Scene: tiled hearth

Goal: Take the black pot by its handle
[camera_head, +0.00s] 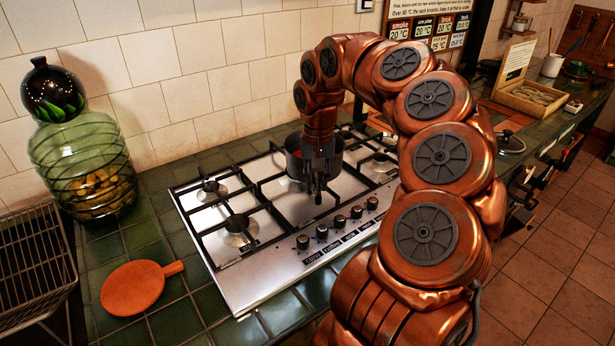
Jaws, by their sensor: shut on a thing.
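The black pot (295,164) stands on the middle of the gas hob (268,275), on the black grates. My gripper (317,190) points down at the pot's front side, with its dark fingers in front of the pot wall. It is shut on the pot's handle, which the fingers mostly hide. My copper arm comes from the lower right and arches over the right part of the hob. The pot looks upright. Whether its base touches the grate is hard to tell.
A green glass jar (80,160) with a dark round vase (51,88) on top stands at left. An orange round board (132,288) lies on the green tiles, near a wire rack (30,262). A wooden box (530,97) stands at the far right. The left burners are clear.

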